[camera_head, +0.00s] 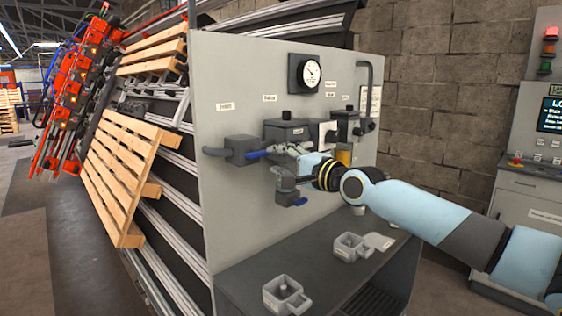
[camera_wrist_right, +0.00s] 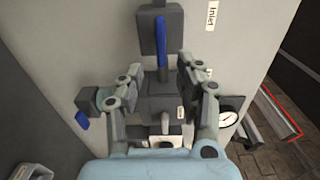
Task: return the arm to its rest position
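My right arm reaches in from the right to the grey panel (camera_head: 230,75) in the camera_head view. Its gripper (camera_head: 277,160) is in front of the panel, beside the blue lever (camera_head: 258,155) of the inlet valve (camera_head: 238,150). In the right wrist view the gripper (camera_wrist_right: 158,75) has its two fingers apart with nothing held between them. The blue lever (camera_wrist_right: 161,40) points toward the gap between the fingers; whether a finger touches it I cannot tell. A second blue handle (camera_head: 298,202) is below the gripper. My left gripper is not in view.
A pressure gauge (camera_head: 311,73) and grey valve blocks (camera_head: 286,131) are on the panel close to the hand. Below, a shelf (camera_head: 325,272) carries grey fixtures (camera_head: 285,296). A control cabinet (camera_head: 535,190) stands at the right, beyond my arm. Wooden pallets (camera_head: 125,165) lean at the left.

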